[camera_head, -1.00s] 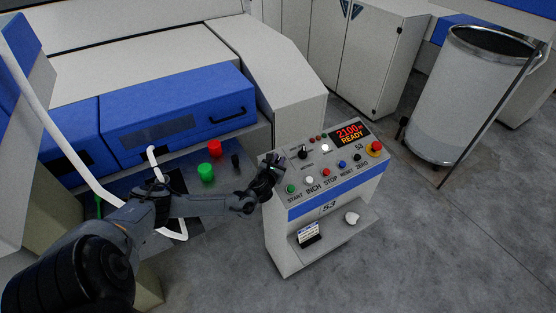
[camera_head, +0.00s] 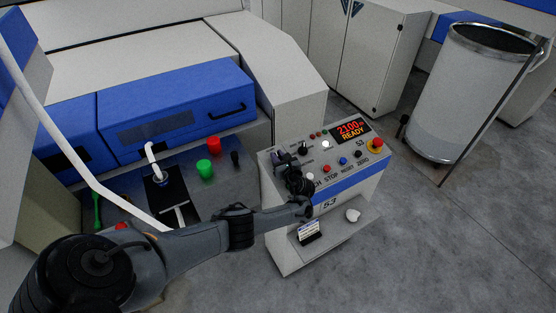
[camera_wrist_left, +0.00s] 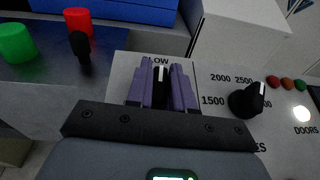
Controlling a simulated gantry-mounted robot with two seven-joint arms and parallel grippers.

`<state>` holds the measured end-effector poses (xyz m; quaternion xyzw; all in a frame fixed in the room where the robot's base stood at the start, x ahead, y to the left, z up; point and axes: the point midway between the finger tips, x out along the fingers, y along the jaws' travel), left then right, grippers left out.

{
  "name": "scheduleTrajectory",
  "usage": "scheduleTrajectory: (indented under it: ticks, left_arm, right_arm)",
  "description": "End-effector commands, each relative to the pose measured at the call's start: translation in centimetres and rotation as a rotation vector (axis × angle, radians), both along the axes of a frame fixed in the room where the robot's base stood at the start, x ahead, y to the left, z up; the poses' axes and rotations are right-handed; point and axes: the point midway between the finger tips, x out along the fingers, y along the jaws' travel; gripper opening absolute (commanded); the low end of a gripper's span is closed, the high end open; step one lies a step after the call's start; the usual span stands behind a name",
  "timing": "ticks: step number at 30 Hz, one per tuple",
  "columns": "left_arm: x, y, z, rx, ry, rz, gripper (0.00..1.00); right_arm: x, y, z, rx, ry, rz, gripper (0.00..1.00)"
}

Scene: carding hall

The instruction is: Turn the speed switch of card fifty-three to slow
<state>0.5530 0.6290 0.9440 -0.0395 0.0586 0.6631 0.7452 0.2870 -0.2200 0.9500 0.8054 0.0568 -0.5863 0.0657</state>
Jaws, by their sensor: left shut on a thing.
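The line points up toward a partly covered label, of which "OW" or "LOW" shows. The knob is hidden in the head view. The right gripper is not in view.
A second black dial (camera_wrist_left: 246,100), marked 1500 to 2500, sits right of the fingers. The display (camera_head: 350,131) reads 2100 READY. A red stop button (camera_head: 375,146) and several coloured buttons share the panel. Green (camera_head: 204,169) and red (camera_head: 214,145) items stand left.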

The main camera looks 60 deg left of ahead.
Motion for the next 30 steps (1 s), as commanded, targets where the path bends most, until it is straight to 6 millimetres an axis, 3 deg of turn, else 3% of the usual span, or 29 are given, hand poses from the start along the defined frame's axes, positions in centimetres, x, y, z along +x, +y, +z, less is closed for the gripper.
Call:
scheduleTrajectory:
  ticks: [7,24,25,28,30]
  left_arm:
    - [0.06,0.00,-0.04,0.000,-0.019,0.067,0.00]
    - [-0.02,0.08,0.01,0.000,-0.023,0.089,0.00]
    - [-0.02,0.09,0.01,-0.001,-0.023,0.089,0.25]
    - [-0.02,0.08,0.00,-0.001,-0.023,0.089,0.40]
    - [-0.02,0.08,-0.01,-0.001,-0.022,0.088,0.43]
  right_arm:
    - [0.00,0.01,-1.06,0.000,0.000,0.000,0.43]
    - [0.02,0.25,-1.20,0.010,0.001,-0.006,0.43]
    - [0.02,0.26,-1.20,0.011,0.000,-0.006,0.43]
    - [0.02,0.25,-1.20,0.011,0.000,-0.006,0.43]
    - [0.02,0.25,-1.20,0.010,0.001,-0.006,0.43]
